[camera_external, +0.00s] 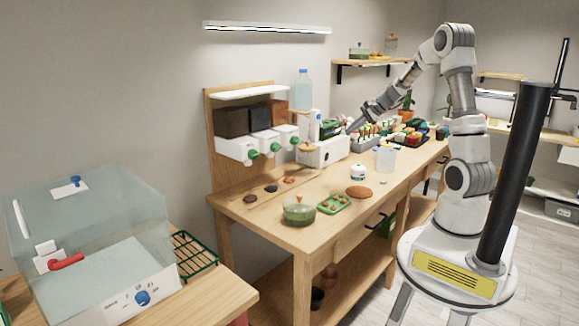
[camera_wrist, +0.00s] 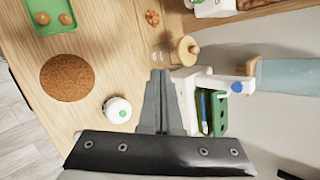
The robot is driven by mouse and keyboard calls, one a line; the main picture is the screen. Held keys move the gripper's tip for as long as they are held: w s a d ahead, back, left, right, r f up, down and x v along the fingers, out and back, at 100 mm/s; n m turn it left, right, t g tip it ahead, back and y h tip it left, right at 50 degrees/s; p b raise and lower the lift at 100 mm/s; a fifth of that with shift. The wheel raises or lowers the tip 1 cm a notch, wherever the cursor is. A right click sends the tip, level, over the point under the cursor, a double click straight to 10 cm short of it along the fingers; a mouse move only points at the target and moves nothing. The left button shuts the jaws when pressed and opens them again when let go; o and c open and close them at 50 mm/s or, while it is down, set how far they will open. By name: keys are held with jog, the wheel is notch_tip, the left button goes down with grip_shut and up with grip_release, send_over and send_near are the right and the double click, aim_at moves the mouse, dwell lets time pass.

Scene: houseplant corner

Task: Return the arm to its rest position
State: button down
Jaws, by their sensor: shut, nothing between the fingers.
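My arm rises from its round base at the right of the external view, bends at the top and reaches down to the left over the wooden bench (camera_external: 250,208). My gripper (camera_external: 349,130) is at the arm's end, beside the white dispenser (camera_external: 322,153) near the wall. In the wrist view my gripper (camera_wrist: 160,76) has its two grey fingers together, with nothing held. The fingers point over the bench top between a white lidded jar (camera_wrist: 117,110) and the dispenser (camera_wrist: 188,82). Whether the fingertips touch anything cannot be told.
The bench holds a green lidded pot (camera_external: 299,212), a green tray (camera_external: 334,204), a brown round mat (camera_external: 359,192) and a clear jug (camera_external: 385,158). A water bottle (camera_external: 303,90) stands above the dispenser. A wall shelf (camera_external: 375,61) is behind my arm. A glass-covered box (camera_external: 90,240) stands at the left.

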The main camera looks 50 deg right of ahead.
jog(key=s+a+r+n+p, duration=0.1)
jog(key=s+a+r+n, duration=0.25)
jog(key=a, duration=0.35)
jog(key=s+a+r+n+g+y+p, duration=0.1)
jog(key=s+a+r+n, duration=0.3)
jog(key=a, duration=0.4)
jog(key=s+a+r+n+p, duration=0.1)
jog(key=s+a+r+n, duration=0.2)
jog(key=a+r, duration=0.35)
jog(key=s+f+n+g+h+b, duration=0.1)
jog(key=s+f+n, duration=0.3)
jog(key=s, duration=0.4)
jog(key=s+f+n+g+h+b, duration=0.1)
jog(key=s+f+n+h+b, duration=0.2)
jog(key=s+n, duration=0.3)
jog(key=shift+s+f+b, duration=0.5)
jog(key=shift+s+f, duration=0.15)
jog(key=shift+s, duration=0.4)
jog(key=shift+f, duration=0.1)
